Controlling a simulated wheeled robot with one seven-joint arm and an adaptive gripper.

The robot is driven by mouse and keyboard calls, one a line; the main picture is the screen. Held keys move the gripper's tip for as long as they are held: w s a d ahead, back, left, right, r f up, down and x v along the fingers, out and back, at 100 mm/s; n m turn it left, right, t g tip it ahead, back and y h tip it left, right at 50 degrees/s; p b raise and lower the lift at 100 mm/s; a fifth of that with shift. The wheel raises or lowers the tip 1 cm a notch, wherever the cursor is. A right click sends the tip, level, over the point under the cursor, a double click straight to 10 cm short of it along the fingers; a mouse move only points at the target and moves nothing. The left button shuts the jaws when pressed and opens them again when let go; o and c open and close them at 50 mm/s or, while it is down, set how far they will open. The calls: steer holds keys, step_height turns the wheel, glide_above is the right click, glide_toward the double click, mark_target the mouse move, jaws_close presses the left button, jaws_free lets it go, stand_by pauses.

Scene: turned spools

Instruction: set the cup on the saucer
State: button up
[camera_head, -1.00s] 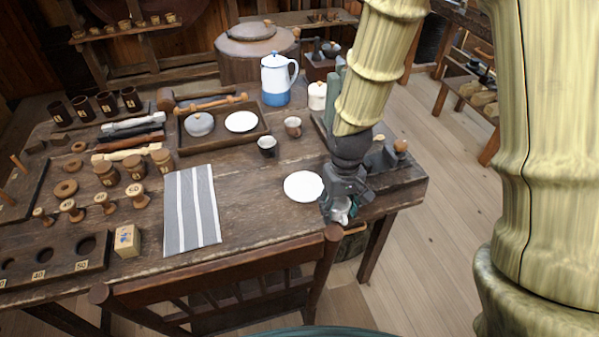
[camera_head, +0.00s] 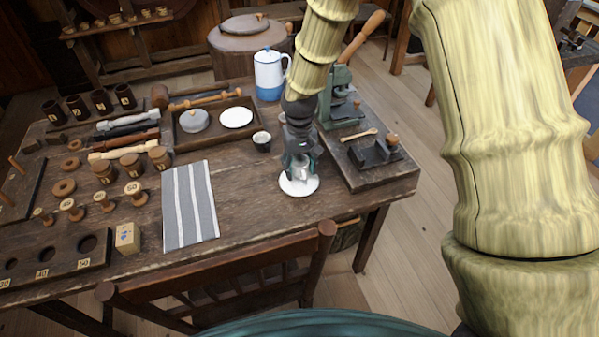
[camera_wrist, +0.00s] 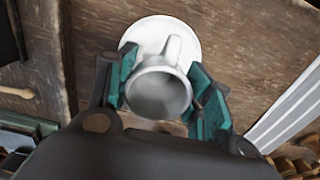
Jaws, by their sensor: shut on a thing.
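A white saucer (camera_head: 299,186) lies on the table, near its front edge to the right of the striped cloth. It also shows in the wrist view (camera_wrist: 152,27), behind the cup. My gripper (camera_head: 298,168) is over the saucer. In the wrist view my gripper (camera_wrist: 160,85) is shut on a light grey-white cup (camera_wrist: 158,92), with teal pads on either side of it. The cup's mouth faces the wrist camera and its handle points toward the saucer's visible part. Whether the cup's base touches the saucer cannot be told.
A dark board with a green press (camera_head: 342,100) is to the right. A striped cloth (camera_head: 190,205) lies left. A tray (camera_head: 214,122) holds a lidded pot and a white plate. A chair (camera_head: 220,265) stands in front.

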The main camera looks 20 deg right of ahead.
mark_target(300, 174)
steer(key=shift+f+p, duration=0.45)
steer(key=shift+f, duration=1.3)
steer(key=shift+f, duration=0.15)
steer(key=o, duration=1.1)
steer(key=shift+c, duration=0.2)
step_height(300, 174, up, 12)
steer(key=b, duration=0.1)
steer(key=shift+r+b, duration=0.2)
steer(key=shift+b, duration=0.2)
